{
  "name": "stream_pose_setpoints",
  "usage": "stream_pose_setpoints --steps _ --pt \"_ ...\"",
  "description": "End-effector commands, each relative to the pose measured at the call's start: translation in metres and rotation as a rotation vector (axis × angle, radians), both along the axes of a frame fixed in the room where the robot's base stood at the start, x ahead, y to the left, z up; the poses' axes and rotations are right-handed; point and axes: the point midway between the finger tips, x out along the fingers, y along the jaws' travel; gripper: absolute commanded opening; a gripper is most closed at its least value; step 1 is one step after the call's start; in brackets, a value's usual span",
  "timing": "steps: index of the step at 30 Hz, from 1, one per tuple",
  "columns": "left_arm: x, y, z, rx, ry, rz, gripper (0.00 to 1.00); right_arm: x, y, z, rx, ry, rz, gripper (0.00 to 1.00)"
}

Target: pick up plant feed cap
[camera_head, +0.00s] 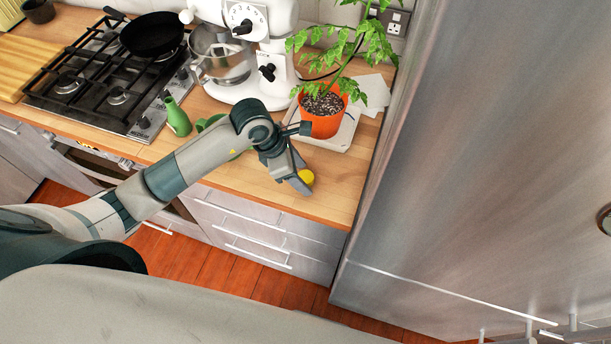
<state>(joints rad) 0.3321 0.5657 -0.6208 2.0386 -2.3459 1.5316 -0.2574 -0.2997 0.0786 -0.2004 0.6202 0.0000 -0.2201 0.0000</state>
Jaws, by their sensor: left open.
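A small yellow round thing, which looks like the plant feed cap (307,176), is on the wooden counter near its front edge. My left gripper (302,157) is over the counter in front of the potted plant, with its jaws open. One finger is right beside the yellow cap and hides part of its left side; whether it touches I cannot tell. The other finger reaches toward the orange pot. Nothing shows held between the fingers. My right gripper is out of the picture.
The orange pot with a plant (321,118) stands on a pale flat object (338,141) behind the gripper. A green bottle (177,119), a stand mixer (262,78) and a gas hob (112,88) are to the left. A tall steel front (478,170) bounds the counter's right.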

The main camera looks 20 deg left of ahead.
Motion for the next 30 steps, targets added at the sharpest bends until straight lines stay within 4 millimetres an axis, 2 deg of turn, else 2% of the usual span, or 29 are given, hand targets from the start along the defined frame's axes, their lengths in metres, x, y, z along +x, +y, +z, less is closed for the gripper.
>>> stream_pose_setpoints --steps 5,6,11,23,30 --pt "0.0 0.0 0.0 0.0 0.0 0.0 0.56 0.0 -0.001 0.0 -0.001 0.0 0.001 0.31" --pt "0.0 0.0 0.0 0.0 0.0 0.0 0.52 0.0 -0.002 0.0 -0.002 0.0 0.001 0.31" --pt "0.0 0.0 0.0 0.0 0.0 0.0 0.13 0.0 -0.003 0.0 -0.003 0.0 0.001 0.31" --pt "0.0 0.0 0.002 -0.001 0.0 0.0 0.13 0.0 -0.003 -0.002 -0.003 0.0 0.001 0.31" --pt "0.001 0.0 0.018 0.0 -0.004 -0.001 0.13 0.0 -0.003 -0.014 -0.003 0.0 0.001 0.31"
